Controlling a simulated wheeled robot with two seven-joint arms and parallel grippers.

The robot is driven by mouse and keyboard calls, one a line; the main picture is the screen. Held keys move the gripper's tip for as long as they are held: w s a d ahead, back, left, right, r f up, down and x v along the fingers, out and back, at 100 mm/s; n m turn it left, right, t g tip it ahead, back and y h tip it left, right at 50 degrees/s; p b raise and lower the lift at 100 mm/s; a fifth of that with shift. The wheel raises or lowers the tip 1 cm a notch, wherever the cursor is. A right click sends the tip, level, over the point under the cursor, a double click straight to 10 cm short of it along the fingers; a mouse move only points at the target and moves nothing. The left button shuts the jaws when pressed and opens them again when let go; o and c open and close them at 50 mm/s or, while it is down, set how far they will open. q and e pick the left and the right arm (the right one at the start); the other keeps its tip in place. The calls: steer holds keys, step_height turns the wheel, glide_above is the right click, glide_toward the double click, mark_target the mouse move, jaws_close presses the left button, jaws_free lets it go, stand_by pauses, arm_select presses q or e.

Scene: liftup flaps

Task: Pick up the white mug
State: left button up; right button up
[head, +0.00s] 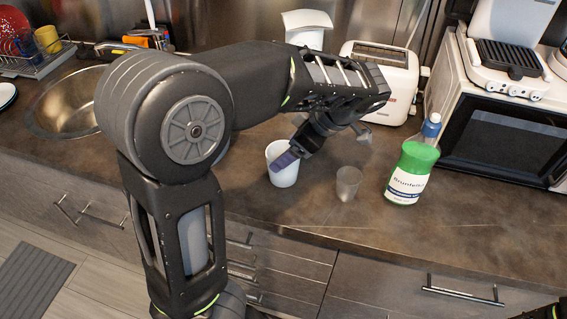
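The white mug (284,180) stands upright on the dark counter, near its front edge and left of a small grey cup. My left gripper (286,160) reaches down over the mug from the upper right. A dark purplish fingertip overlaps the mug's opening and appears to be inside or just above it. No mug handle can be made out. My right gripper is not in view; only a bit of my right arm shows at the bottom right corner.
The small grey cup (348,183) and a green bottle (411,172) with a blue cap stand right of the mug. A white toaster (384,78) is behind. A microwave (510,130) carries a grill (508,58). A sink (68,103) and dish rack (38,62) are left.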

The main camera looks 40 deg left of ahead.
arm_select(q)
steer(key=x, duration=0.5)
steer(key=shift+f, duration=0.15)
steer(key=shift+c, duration=0.2)
steer(key=c, duration=1.3)
steer(key=shift+o, duration=0.2)
step_height(320, 180, up, 7)
steer(key=shift+f+p, duration=0.1)
steer(key=shift+p, duration=0.25)
step_height(320, 180, up, 3)
steer(key=shift+p, duration=0.95)
steer(key=shift+r, duration=0.25)
steer(key=shift+f, duration=0.1)
